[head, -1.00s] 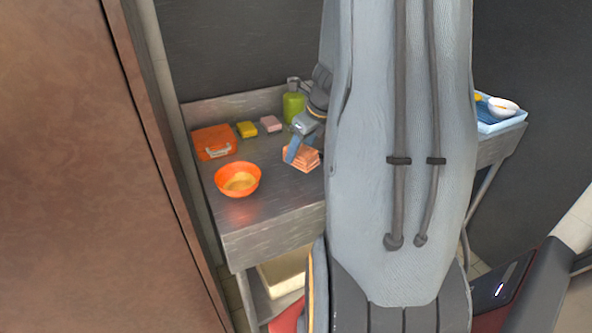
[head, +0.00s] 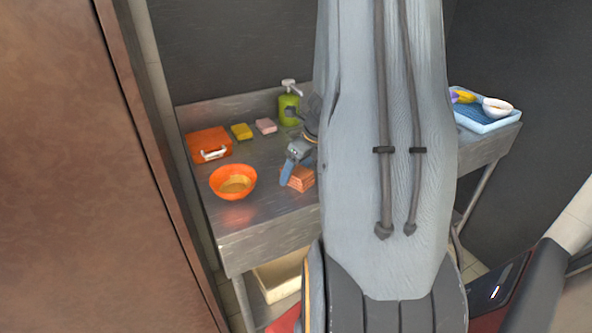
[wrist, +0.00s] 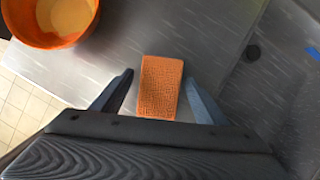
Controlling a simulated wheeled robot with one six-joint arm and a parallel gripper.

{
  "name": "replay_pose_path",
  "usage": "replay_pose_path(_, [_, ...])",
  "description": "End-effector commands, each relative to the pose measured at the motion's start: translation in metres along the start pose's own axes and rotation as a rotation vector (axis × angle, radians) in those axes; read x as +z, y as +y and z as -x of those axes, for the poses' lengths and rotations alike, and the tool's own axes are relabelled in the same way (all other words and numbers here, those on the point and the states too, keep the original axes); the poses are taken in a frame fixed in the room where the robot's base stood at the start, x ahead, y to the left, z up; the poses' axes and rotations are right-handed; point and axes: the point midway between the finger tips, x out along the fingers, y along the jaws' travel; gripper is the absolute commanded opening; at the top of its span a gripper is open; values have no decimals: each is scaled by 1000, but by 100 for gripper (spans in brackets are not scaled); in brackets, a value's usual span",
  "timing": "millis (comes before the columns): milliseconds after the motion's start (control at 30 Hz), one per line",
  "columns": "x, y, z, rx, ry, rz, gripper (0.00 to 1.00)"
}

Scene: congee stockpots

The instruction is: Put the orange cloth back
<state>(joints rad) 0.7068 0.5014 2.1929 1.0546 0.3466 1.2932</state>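The orange cloth (head: 301,179), a folded stack with layered edges, is low at the counter's top in the head view, partly hidden behind my arm. It shows whole in the wrist view (wrist: 160,88) as an upright textured rectangle. My gripper (wrist: 158,78) has its two dark blue-grey fingers on either side of the cloth, with a gap on each side, so it is open around the cloth. In the head view my gripper (head: 288,172) is just left of the cloth. The cloth appears to rest on the metal counter; exact contact is hard to see.
An orange bowl (head: 233,182) stands left of the cloth on the steel counter (head: 262,222). Behind are an orange case (head: 208,144), a yellow sponge (head: 241,131), a pink sponge (head: 265,126) and a green pump bottle (head: 289,108). A blue tray (head: 488,122) with items is at right.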

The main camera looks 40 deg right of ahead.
Motion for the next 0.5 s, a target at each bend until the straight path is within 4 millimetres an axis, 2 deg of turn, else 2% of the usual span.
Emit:
replay_pose_path(267, [1, 0, 4, -1, -2, 1, 67])
replay_pose_path(367, [2, -1, 15, -2, -3, 1, 67])
replay_pose_path(500, [1, -1, 41, -4, -4, 2, 67])
